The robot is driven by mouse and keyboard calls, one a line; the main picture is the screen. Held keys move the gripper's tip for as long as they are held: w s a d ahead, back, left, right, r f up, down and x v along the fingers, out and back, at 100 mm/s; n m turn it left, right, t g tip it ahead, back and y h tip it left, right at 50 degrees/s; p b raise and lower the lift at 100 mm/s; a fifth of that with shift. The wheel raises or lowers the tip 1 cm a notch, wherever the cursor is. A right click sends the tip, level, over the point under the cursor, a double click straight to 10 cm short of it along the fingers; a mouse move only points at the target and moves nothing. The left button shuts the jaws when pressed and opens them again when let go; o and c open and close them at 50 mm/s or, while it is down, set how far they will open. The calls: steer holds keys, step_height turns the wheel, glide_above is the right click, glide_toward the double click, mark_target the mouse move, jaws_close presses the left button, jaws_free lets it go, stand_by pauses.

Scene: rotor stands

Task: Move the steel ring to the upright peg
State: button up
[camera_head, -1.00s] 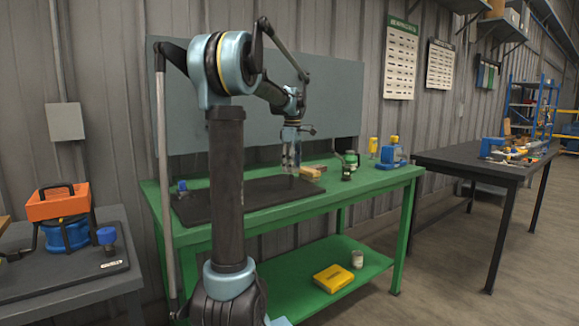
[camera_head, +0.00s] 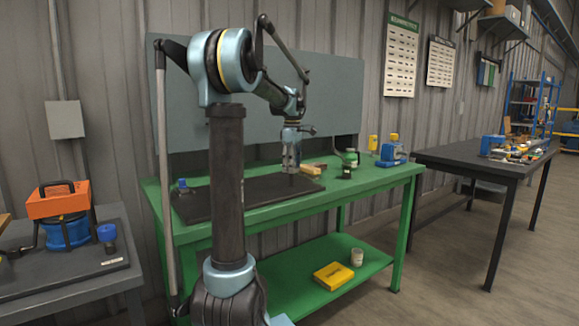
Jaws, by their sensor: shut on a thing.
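My gripper (camera_head: 291,166) points down over the right part of a dark mat (camera_head: 255,194) on the green workbench. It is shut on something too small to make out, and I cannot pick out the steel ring. A thin vertical shape that may be the upright peg (camera_head: 291,181) shows just under the fingertips, on the mat. I cannot tell whether the ring is around it. A blue-topped piece (camera_head: 182,186) stands at the left end of the mat, partly beside my arm.
A wooden block (camera_head: 313,169), a dark jar (camera_head: 347,172) and a blue device (camera_head: 391,154) stand right of the mat on the green bench (camera_head: 385,177). A left bench carries an orange box (camera_head: 57,201). A dark table (camera_head: 470,165) stands at the right.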

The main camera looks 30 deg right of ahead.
mark_target(292, 185)
steer(key=shift+f, duration=2.9)
stand_by(0.8)
steer(key=o, duration=1.1)
steer(key=o, duration=0.5)
steer(key=shift+c, duration=0.2)
steer(key=shift+r, duration=4.5)
